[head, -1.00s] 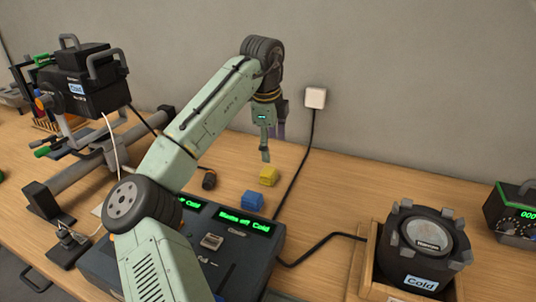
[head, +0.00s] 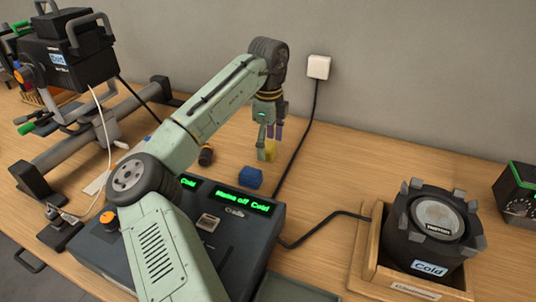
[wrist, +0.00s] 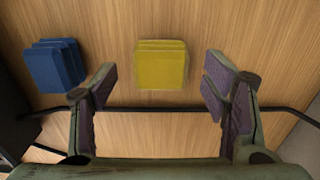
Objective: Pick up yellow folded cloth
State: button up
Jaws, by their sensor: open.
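The yellow folded cloth (wrist: 161,66) lies flat on the wooden table in the wrist view, just beyond and between my open fingertips. In the head view the yellow cloth (head: 270,151) is partly hidden by my fingers. My gripper (wrist: 160,82) is open and empty, with purple-padded fingers spread wider than the cloth. In the head view my gripper (head: 268,150) points down close above the cloth. I cannot tell the exact height between them.
A blue folded cloth (head: 251,177) lies left of the yellow one, also in the wrist view (wrist: 54,66). A dark console (head: 225,222) stands in front. A black cable (head: 296,150) runs to a wall box (head: 318,67).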

aim_at(268, 145)
jog(key=shift+f+b, duration=0.45)
jog(key=shift+f, duration=0.45)
jog(key=shift+r, duration=0.1)
jog(key=shift+c, duration=0.5)
jog(key=c, duration=1.1)
notch_tip(268, 145, up, 10)
jog(key=shift+b, duration=0.4)
jog(key=shift+c, duration=0.2)
